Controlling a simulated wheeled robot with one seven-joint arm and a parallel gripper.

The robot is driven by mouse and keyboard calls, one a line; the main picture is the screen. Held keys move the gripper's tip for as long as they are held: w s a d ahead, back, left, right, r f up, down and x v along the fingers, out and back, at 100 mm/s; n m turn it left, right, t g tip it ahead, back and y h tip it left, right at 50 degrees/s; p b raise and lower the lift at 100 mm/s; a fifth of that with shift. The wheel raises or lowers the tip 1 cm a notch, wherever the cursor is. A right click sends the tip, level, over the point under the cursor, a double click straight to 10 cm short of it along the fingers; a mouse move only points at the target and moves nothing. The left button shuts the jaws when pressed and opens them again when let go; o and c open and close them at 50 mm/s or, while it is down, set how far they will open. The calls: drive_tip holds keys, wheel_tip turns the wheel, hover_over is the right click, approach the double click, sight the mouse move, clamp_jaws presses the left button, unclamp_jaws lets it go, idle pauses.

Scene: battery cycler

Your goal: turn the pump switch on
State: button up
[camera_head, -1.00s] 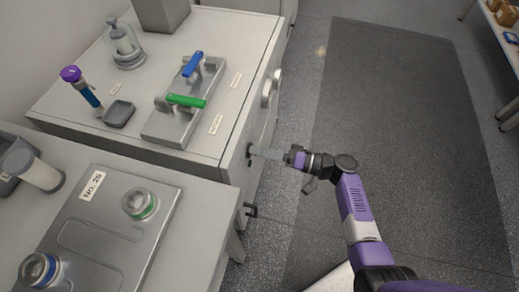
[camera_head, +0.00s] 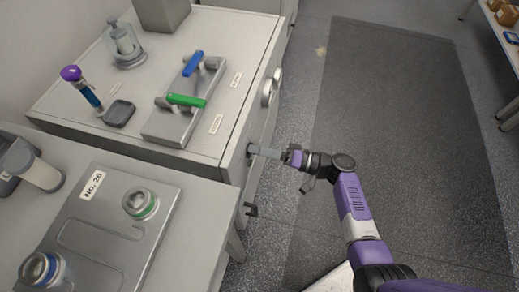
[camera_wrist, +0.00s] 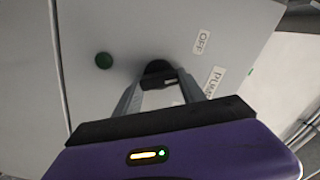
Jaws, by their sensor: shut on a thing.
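The pump switch is a black rotary knob (camera_wrist: 157,69) on the light grey front panel of the cabinet. In the wrist view it sits between my fingertips, near labels reading "OFF" (camera_wrist: 202,41) and "PUMP" (camera_wrist: 214,82). My gripper (camera_wrist: 159,84) is shut on the knob's bar, a finger on each side. In the head view my gripper (camera_head: 254,151) reaches left to the cabinet front, and the knob is small there.
The cabinet top (camera_head: 75,97) holds a metal plate with green (camera_head: 187,100) and blue (camera_head: 193,64) handles. A nearer bench carries a metal tray (camera_head: 110,235) marked "No. 26". A dark floor mat (camera_head: 400,110) lies clear to the right.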

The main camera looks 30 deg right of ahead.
drive_tip(key=m+p, duration=0.1)
drive_tip(key=m, duration=0.5)
drive_tip(key=shift+f, duration=0.1)
drive_tip(key=m+p, duration=0.1)
drive_tip(key=m, duration=0.4)
drive_tip(key=shift+f+m, duration=0.15)
drive_tip(key=shift+m, duration=0.15)
idle(0.4)
drive_tip(key=o, duration=1.4)
drive_tip(key=shift+c, duration=0.2)
drive_tip(key=shift+d, duration=0.1)
drive_tip(key=v, duration=0.7)
drive_tip(key=shift+s+d, duration=0.25)
drive_tip(key=shift+s, duration=0.1)
